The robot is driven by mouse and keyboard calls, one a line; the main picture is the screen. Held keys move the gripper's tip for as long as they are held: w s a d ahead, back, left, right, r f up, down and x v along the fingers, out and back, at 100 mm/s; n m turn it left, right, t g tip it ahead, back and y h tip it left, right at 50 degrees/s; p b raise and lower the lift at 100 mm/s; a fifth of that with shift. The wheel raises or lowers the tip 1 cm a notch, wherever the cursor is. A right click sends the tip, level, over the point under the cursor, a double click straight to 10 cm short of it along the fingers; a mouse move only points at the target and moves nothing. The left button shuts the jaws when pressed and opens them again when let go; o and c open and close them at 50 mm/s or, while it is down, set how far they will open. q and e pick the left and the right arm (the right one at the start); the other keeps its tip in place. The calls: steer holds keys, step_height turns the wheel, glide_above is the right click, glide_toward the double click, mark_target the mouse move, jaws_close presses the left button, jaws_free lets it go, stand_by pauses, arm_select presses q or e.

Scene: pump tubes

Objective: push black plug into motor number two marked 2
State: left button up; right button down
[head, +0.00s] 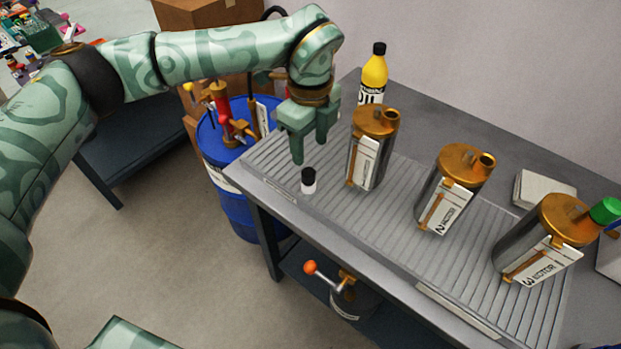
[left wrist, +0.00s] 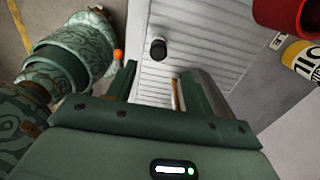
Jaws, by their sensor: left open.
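A small plug with a black top and white lower part (head: 308,180) stands upright near the left end of the ribbed table top. It also shows in the left wrist view (left wrist: 157,48), ahead of the fingers. My left gripper (head: 309,152) is open and empty, pointing down just above the plug and apart from it. Motor number two (head: 447,190) is a silver cylinder with a copper top, an open port and a white label marked 2, in the middle of the row. Motor one (head: 368,150) stands left of it, and motor three (head: 545,240), with a green plug in its port, stands right. My right gripper is not in view.
A yellow oil bottle (head: 374,75) stands behind motor one. A white block (head: 544,190) lies behind motors two and three. The ribbed table top (head: 370,225) is clear in front of the motors. A blue barrel (head: 222,185) stands left of the table.

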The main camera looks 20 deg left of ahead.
mark_target(308, 171)
arm_select(q)
step_height(308, 171, down, 3)
steer(key=shift+f+b, duration=0.15)
steer(key=shift+b, duration=0.15)
step_height(308, 171, down, 5)
steer(key=shift+a+f+b, duration=0.15)
steer(key=shift+b, duration=1.1)
steer(key=shift+s, duration=0.1)
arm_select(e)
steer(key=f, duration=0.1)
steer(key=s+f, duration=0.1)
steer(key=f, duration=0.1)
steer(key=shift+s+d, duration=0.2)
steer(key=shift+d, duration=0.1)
arm_select(q)
steer(key=c, duration=1.1)
